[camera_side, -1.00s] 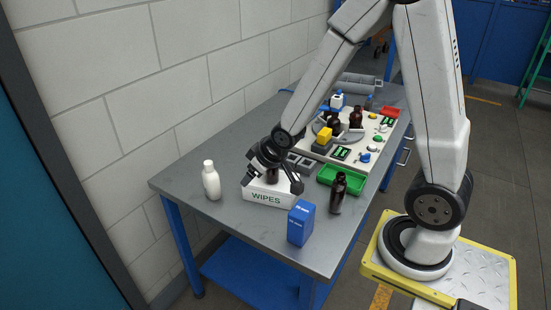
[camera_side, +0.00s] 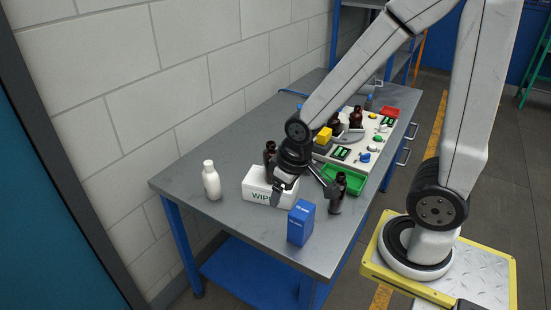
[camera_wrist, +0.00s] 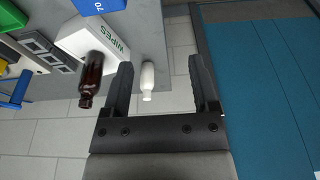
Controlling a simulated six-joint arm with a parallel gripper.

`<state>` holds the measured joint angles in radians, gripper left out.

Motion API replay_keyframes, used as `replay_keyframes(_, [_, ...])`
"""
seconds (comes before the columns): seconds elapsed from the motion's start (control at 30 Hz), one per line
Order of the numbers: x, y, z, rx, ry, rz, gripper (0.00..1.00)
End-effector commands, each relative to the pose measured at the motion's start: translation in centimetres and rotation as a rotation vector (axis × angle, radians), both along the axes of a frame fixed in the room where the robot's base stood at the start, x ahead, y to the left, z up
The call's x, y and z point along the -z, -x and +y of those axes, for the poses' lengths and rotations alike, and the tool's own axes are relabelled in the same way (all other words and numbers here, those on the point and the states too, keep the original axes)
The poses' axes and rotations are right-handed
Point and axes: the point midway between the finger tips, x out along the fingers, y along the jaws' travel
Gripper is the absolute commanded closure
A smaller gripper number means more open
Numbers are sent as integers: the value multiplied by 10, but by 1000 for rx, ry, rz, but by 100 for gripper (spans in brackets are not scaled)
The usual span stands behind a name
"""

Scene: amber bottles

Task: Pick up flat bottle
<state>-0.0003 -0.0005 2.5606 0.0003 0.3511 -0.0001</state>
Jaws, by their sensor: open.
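No bottle is clearly lying flat, so I cannot tell which is the flat one. An amber bottle (camera_side: 270,151) stands behind the WIPES box; the wrist view shows an amber bottle (camera_wrist: 91,76) beside that box, left of my fingers. Another amber bottle (camera_side: 337,195) stands by the green tray, partly hidden by a finger. My gripper (camera_side: 303,188) is open above the table near the WIPES box and blue box. In the wrist view, nothing is held between my spread fingers (camera_wrist: 160,70); a white bottle (camera_wrist: 148,78) shows below, between them.
The WIPES box (camera_side: 259,188), blue box (camera_side: 301,224) and green tray (camera_side: 352,181) are close to my gripper. The white bottle (camera_side: 211,182) stands at the left. A crowded panel (camera_side: 375,150) is farther back.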

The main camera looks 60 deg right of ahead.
Motion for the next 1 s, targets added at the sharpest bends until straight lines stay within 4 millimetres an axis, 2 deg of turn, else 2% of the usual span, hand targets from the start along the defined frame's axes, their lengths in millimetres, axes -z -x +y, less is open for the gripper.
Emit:
replay_keyframes(0.43, [0, 0, 0, 0, 0, -1, 23])
replay_keyframes(0.47, [0, 0, 0, 0, 0, -1, 19])
replay_keyframes(0.73, [0, 0, 0, -1, 1, 1, 19])
replay_keyframes(1.0, [14, 12, -9, -66, 52, 93, 19])
